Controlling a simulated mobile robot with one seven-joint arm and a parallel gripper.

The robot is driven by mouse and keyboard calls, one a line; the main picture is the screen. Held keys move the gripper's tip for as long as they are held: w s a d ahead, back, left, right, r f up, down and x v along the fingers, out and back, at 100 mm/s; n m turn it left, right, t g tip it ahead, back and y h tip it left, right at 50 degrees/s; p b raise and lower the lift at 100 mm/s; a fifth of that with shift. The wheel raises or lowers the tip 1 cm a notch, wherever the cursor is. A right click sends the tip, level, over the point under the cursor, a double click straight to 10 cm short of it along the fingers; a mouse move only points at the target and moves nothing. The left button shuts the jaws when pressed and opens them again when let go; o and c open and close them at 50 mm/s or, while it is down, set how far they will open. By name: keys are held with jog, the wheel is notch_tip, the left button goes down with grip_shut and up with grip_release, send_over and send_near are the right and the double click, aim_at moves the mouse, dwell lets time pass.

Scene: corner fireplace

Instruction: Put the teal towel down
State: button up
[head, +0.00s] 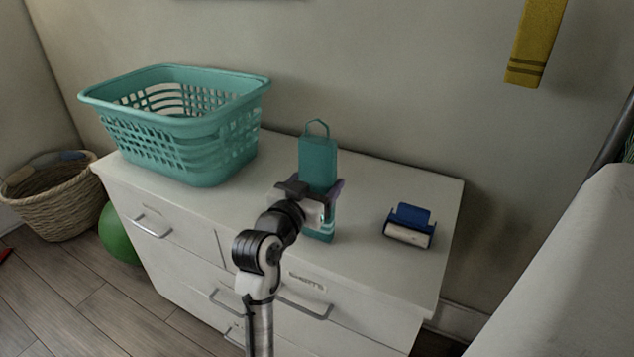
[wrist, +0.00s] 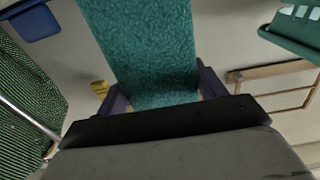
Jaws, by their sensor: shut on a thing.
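The teal towel (head: 318,163) is a folded, upright strip with a hanging loop at its top, above the white dresser. My gripper (head: 316,194) is shut around its middle. The towel's lower end (head: 320,234) shows below the gripper, close to the dresser top; I cannot tell whether it touches. In the wrist view the towel (wrist: 145,45) fills the middle, between the two dark fingers of my gripper (wrist: 165,92).
The white dresser (head: 355,195) holds a teal laundry basket (head: 190,150) at the left and a blue and white object (head: 410,226) at the right. The dresser top is bare between them. A yellow towel (head: 536,42) hangs on the wall. A wicker basket (head: 50,205) and a green ball (head: 118,235) are on the floor.

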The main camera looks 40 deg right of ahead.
jog(key=shift+f, duration=0.1)
jog(key=shift+f, duration=0.15)
jog(key=o, duration=1.2)
jog(key=shift+r, duration=0.2)
